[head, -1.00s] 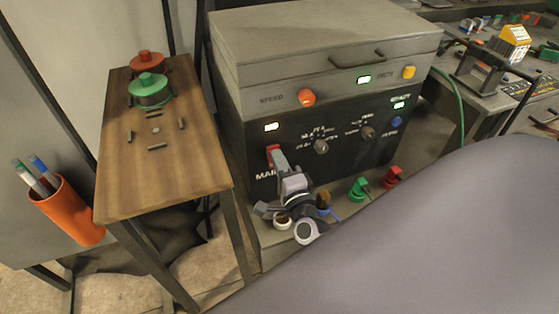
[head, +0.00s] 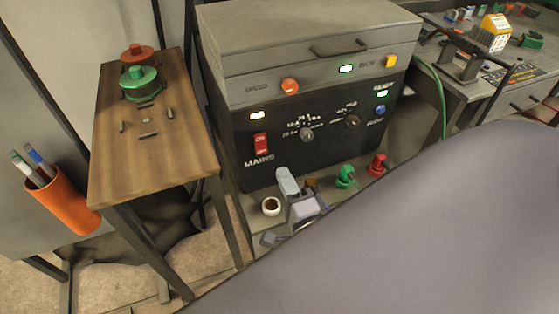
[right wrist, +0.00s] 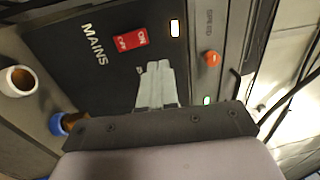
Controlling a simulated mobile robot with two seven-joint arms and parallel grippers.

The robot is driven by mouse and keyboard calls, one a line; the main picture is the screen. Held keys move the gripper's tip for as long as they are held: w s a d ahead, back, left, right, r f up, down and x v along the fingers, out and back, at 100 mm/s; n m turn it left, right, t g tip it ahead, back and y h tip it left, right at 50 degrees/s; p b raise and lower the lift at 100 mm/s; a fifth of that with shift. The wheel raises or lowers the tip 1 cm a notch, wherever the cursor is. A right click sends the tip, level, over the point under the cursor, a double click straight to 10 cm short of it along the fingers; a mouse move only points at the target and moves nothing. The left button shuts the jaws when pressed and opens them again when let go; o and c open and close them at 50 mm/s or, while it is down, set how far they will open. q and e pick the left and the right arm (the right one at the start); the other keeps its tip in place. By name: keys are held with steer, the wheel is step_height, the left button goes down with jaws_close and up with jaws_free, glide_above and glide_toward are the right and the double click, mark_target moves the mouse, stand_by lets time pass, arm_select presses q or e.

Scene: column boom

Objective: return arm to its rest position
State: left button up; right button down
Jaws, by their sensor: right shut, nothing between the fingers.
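My right gripper (head: 284,178) is in front of the lower part of the control box (head: 226,130), below the red MAINS switch (head: 260,144) and apart from it. Its pale fingers are together with nothing between them. In the right wrist view the closed fingers (right wrist: 158,70) point toward the box face, beside the switch (right wrist: 130,39). The switch shows in full, marked ON and OFF. A lit white lamp (head: 257,115) is above it. My right arm covers the lower right of the head view. My left gripper is out of view.
Green (head: 345,176) and red (head: 378,164) terminals and a small white cup-like ring (head: 271,206) stand at the foot of the box, close to my gripper. A wooden stand (head: 112,175) is at left, with an orange pen cup (head: 62,205) beside it. A bench (head: 470,90) is at right.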

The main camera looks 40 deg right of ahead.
steer(key=shift+s+a+r, duration=0.1)
steer(key=shift+s, duration=0.35)
stand_by(0.3)
steer(key=s+a+f+n+g+y+p, duration=0.1)
steer(key=s+a+f+n+g+y, duration=0.2)
steer(key=n, duration=0.8)
steer(key=s+a+f+n+g+y, duration=0.3)
steer(key=s+f+n+g, duration=0.2)
steer(key=f+n, duration=0.3)
steer(key=s+n, duration=0.1)
steer(key=n, duration=0.2)
steer(key=shift+s+n+y+p, duration=0.25)
steer(key=shift+n+y+p, duration=0.05)
steer(key=shift+n+p, duration=0.1)
steer(key=shift+a, duration=0.1)
